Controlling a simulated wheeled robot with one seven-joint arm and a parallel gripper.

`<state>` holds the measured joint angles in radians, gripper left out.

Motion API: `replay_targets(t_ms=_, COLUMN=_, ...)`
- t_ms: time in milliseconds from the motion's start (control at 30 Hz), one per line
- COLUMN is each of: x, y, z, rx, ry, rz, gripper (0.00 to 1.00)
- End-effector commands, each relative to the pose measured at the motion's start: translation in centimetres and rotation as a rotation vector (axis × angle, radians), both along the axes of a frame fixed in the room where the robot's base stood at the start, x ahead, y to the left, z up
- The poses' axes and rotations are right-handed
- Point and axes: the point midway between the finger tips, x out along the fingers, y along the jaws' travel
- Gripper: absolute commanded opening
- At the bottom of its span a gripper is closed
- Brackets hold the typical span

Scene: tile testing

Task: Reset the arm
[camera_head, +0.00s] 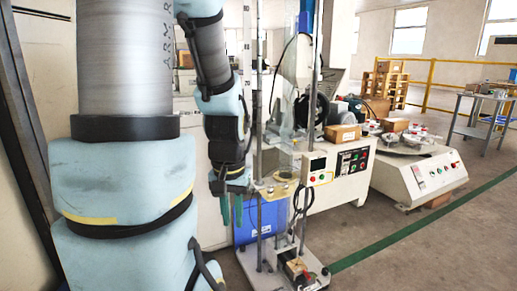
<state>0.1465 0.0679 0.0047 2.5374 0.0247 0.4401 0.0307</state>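My arm (212,55) comes down from the top of the head view, left of the middle, with padded pale blue and grey links. My gripper (231,210) hangs at its end, pointing down. Its two teal fingers show side by side with a narrow gap between them, and I see nothing held there. It is just left of a test stand's small yellowish plate (276,188); I cannot tell whether they touch.
The tall test stand (261,225) with metal rods and a clear tube rises close to the gripper. A blue box (258,222) is behind it. White machines with control buttons (352,160) stand to the right. Open grey floor (420,245) with a green line lies at the lower right.

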Motion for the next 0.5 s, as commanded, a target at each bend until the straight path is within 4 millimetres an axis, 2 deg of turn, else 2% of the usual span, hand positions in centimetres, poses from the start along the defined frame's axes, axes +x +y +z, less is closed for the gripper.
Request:
replay_targets(t_ms=67, x=-0.2, y=0.9, z=1.6, rx=-0.028, ry=-0.047, rz=0.104, gripper=0.24)
replay_targets(t_ms=100, x=-0.2, y=0.9, z=2.7, rx=-0.029, ry=-0.047, rz=0.109, gripper=0.24)
replay_targets(t_ms=367, x=-0.2, y=0.7, z=7.9, rx=-0.027, ry=-0.041, rz=0.097, gripper=0.24)
replay_targets(t_ms=500, x=-0.1, y=0.7, z=11.6, rx=-0.027, ry=-0.041, rz=0.095, gripper=0.24)
